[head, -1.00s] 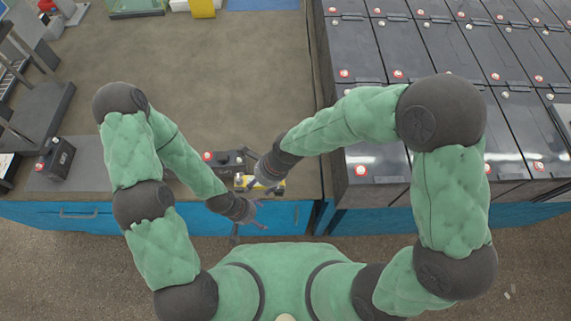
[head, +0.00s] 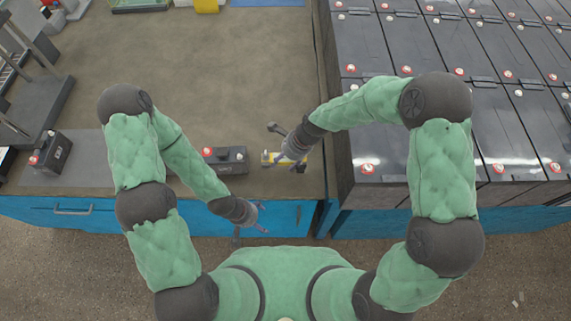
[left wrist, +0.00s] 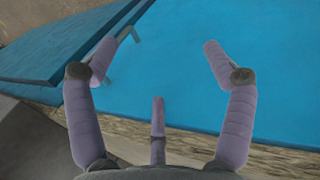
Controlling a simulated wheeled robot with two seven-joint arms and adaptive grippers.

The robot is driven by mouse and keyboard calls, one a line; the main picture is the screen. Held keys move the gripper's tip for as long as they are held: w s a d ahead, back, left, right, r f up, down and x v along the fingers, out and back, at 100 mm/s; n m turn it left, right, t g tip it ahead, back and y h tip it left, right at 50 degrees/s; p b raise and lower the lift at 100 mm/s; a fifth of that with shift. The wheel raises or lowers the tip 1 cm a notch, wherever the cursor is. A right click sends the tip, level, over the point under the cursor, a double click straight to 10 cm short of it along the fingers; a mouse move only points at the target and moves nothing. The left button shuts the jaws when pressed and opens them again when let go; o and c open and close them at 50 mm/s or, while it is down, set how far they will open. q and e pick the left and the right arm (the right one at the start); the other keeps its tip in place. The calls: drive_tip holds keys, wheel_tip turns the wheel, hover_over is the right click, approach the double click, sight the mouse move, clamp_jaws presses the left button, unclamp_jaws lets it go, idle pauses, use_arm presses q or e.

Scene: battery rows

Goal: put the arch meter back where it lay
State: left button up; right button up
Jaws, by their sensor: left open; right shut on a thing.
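The arch meter, a small yellow piece with dark parts (head: 268,157), is in the head view near the table's front right. My right gripper (head: 284,152) is shut on it and covers part of it. I cannot tell whether the meter touches the table. My left gripper (head: 262,217) is open and empty, lower in the picture, in front of the blue cabinet front.
A black battery with a red terminal (head: 224,160) stands just left of the meter. Rows of large dark batteries (head: 420,110) fill the right side. Another small battery (head: 50,154) is at the left. The table's middle (head: 220,70) is clear.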

drive_tip(key=shift+w+d+f, duration=0.1)
drive_tip(key=shift+w+f, duration=0.1)
drive_tip(key=f, duration=0.1)
drive_tip(key=f+b, duration=0.2)
drive_tip(key=shift+w+d+f, duration=0.1)
drive_tip(key=shift+w+f, duration=0.15)
drive_tip(key=shift+f, duration=0.1)
drive_tip(key=shift+r, duration=0.15)
drive_tip(key=o, duration=1.6)
drive_tip(key=shift+s, duration=0.1)
drive_tip(key=p+v, duration=0.4)
drive_tip(key=v, duration=0.8)
